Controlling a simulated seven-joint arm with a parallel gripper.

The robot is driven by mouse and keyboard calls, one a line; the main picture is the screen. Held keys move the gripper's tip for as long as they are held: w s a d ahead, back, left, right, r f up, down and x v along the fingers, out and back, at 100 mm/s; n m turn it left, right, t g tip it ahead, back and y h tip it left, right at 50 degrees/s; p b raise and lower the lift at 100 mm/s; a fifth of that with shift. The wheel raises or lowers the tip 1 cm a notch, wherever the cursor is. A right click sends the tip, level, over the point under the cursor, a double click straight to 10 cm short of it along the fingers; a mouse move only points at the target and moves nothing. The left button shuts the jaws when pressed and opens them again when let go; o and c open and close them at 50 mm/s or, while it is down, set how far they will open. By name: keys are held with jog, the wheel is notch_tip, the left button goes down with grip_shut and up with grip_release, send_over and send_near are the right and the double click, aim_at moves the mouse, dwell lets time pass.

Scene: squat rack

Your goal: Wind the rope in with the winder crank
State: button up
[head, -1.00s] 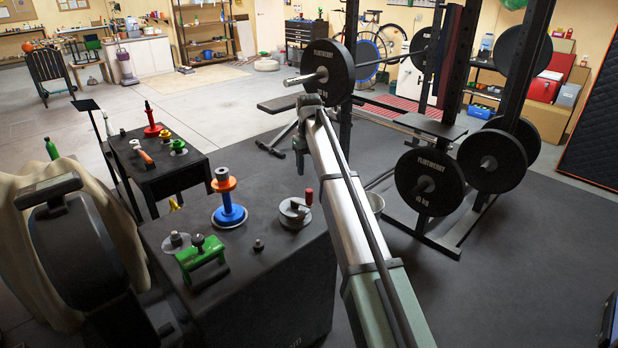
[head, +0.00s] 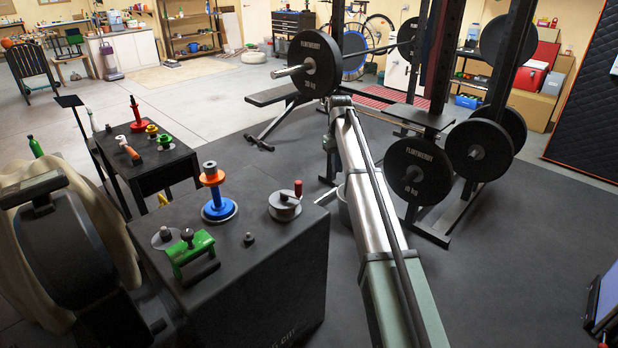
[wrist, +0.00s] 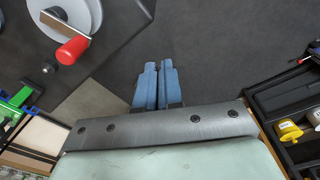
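The winder (head: 284,206) is a grey drum with a crank and an upright red handle (head: 298,188), on the right side of a black bench top. In the wrist view the winder's round disc (wrist: 92,12), its crank bar and the red handle (wrist: 72,50) show at the upper left. My gripper (wrist: 158,64) has blue fingers, close together with nothing visible between them. It is apart from the crank, to the right of it over the dark floor. In the head view my gripper hangs at the arm's far end, small and dark. I cannot make out the rope.
The black bench (head: 240,262) also bears a blue and orange spool stack (head: 212,190), a green clamp-like device (head: 192,256) and a small dark knob (head: 249,239). A lower black table (head: 150,160) stands behind at left. The rack with weight plates (head: 414,170) stands right of my arm.

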jog(key=shift+m+g+y, duration=0.4)
jog(key=shift+m, duration=0.2)
jog(key=d+f, duration=0.2)
jog(key=d, duration=0.1)
jog(key=d+f, duration=0.4)
jog(key=d, duration=0.1)
jog(key=shift+w+d+f, duration=0.2)
jog(key=shift+d+f, duration=0.1)
jog(key=shift+f, duration=0.05)
grip_shut()
notch_tip(320, 180, down, 7)
jog(key=d+n+y, duration=0.1)
jog(key=n+y, duration=0.4)
jog(key=y, duration=0.2)
jog(key=w+a+r+n+y, duration=0.25)
jog(key=r+n+y, duration=0.2)
jog(key=n, duration=1.15)
jog(key=w+a+r+n+y, duration=0.1)
jog(key=a+r+n+y, duration=0.4)
jog(key=n, duration=1)
jog(key=s+a+f, duration=0.1)
jog(key=s+a, duration=0.3)
jog(key=a, duration=0.7)
jog(key=shift+a+f+h, duration=0.15)
jog(key=shift+f+h, duration=0.2)
jog(key=shift+h, duration=0.1)
